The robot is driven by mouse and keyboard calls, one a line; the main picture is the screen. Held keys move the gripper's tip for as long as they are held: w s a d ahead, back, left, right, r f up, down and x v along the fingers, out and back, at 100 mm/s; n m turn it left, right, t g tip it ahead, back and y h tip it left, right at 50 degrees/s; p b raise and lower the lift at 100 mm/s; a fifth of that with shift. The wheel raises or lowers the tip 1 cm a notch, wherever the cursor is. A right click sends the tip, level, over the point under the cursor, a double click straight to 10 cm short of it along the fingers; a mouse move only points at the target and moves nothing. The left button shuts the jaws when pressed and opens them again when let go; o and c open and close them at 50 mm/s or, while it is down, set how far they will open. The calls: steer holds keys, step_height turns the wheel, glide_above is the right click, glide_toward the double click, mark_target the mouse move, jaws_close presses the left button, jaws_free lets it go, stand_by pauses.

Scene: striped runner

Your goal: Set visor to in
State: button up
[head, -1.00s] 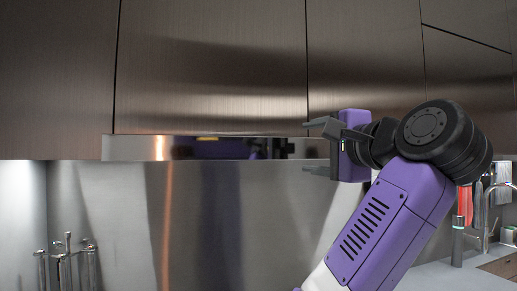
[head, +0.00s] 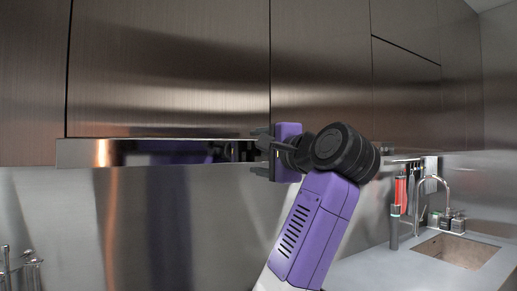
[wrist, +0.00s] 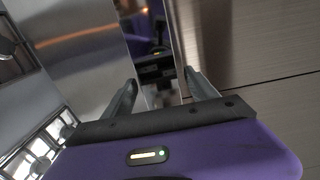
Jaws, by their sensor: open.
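The visor (head: 82,153) is a shiny steel strip along the bottom of the upper cabinets in the head view. Its right end is partly hidden behind my gripper. My gripper (head: 258,151) is open, its fingers one above the other and pointing left, at the right part of the visor. In the wrist view the visor (wrist: 141,45) runs as a mirror-like band beyond my gripper (wrist: 160,84), with a dark reflection of the gripper in it. Nothing is between the fingers. I cannot tell whether they touch the visor.
Closed upper cabinets (head: 170,70) sit directly above the visor. A bare steel backsplash (head: 150,225) lies below it. A counter with a sink (head: 458,251), a tap (head: 433,181) and hanging red-handled utensils (head: 400,190) is at the right. Metal utensils (head: 20,268) stand at lower left.

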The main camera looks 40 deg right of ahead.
steer(key=shift+w, duration=0.1)
jaws_close()
steer(key=shift+p+x, duration=0.3)
steer(key=shift+x, duration=1.6)
steer(key=shift+r, duration=0.1)
jaws_free()
steer(key=shift+w+d, duration=0.1)
steer(key=b+v, duration=0.2)
steer(key=v, duration=0.6)
